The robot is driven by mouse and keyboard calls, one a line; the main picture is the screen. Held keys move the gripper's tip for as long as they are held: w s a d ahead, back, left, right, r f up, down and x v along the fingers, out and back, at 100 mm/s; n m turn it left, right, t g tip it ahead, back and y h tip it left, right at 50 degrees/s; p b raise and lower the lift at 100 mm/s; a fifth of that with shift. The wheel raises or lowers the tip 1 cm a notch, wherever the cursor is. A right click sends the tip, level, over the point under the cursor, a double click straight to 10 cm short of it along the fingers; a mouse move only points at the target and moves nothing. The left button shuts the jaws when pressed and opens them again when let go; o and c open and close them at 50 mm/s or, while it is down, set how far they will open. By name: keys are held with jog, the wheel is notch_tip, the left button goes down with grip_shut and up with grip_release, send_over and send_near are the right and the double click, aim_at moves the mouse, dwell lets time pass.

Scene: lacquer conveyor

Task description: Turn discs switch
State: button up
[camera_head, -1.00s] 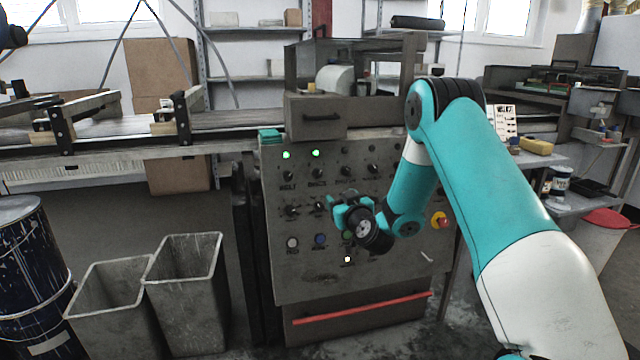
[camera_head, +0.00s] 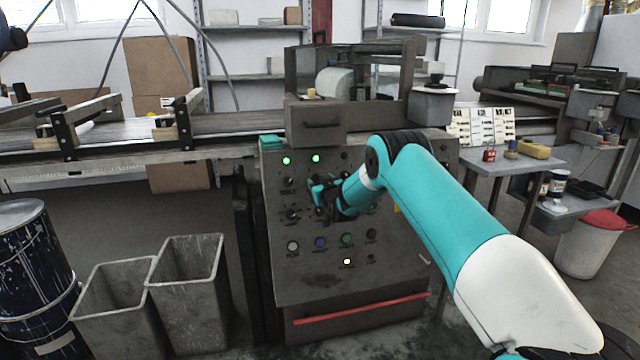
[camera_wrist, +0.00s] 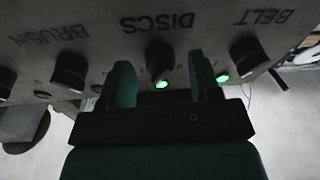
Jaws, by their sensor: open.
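The discs switch (camera_wrist: 158,62) is a black rotary knob under the label DISCS in the wrist view, where the lettering shows upside down. My gripper (camera_wrist: 162,85) is open there, one green finger on each side of the knob, and I cannot tell whether either touches it. In the head view my gripper (camera_head: 318,192) is at the upper left of the grey control panel (camera_head: 300,278) and hides the discs switch. A lit green lamp (camera_wrist: 162,84) shows between the fingers, just by the knob.
The belt switch (camera_wrist: 247,55) and brush switch (camera_wrist: 70,72) flank the discs switch. A second green lamp (camera_wrist: 222,78) is lit near the belt switch. Two grey bins (camera_head: 190,290) stand left of the panel, and a conveyor (camera_head: 225,122) runs behind.

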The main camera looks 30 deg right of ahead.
jog(key=shift+w, duration=0.25)
jog(key=c, duration=0.9)
